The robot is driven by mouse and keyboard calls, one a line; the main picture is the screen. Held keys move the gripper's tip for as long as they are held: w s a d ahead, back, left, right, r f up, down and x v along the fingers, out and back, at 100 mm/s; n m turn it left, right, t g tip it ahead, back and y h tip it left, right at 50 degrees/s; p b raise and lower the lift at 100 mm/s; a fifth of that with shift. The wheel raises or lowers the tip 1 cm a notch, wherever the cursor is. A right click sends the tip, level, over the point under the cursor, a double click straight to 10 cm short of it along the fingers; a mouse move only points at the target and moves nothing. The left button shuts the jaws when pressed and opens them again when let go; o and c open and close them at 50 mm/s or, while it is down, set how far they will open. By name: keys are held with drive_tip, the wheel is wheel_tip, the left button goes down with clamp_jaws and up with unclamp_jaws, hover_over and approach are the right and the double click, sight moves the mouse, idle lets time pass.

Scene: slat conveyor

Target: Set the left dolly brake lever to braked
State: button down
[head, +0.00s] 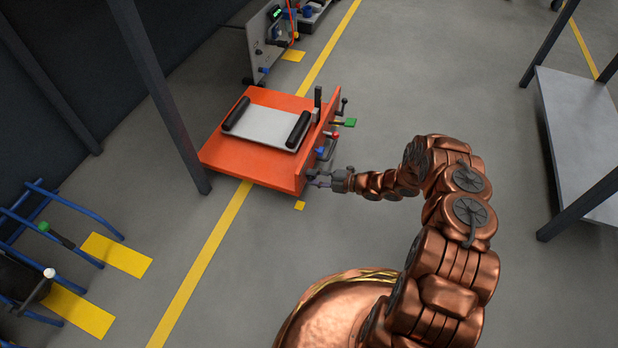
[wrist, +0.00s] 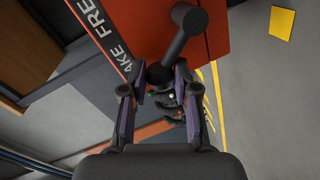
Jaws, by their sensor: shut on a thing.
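The orange dolly (head: 250,165) stands on the floor in the head view, with a white plate and two black rollers on top. My gripper (head: 316,181) is at the near end of its front panel, low down. In the wrist view, a dark grey brake lever (wrist: 178,45) lies against the orange panel (wrist: 140,18), slanting to the upper right. White lettering ending in "AKE FREE" (wrist: 104,38) shows left of the lever. In the head view the lever is too small and covered to make out.
Green (head: 350,122) and red (head: 336,135) handles stick out farther along the dolly's panel. A grey panel unit (head: 265,45) stands behind it. Dark posts and a blue frame (head: 60,220) are on the left, a grey shelf (head: 582,125) on the right. Floor right of the dolly is open.

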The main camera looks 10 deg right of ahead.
drive_tip(key=shift+d+f, duration=0.1)
drive_tip(key=shift+d, duration=0.25)
drive_tip(key=c, duration=1.2)
unclamp_jaws()
drive_tip(key=shift+o, duration=0.3)
drive_tip(key=shift+a, duration=0.25)
drive_tip(key=v, duration=1.2)
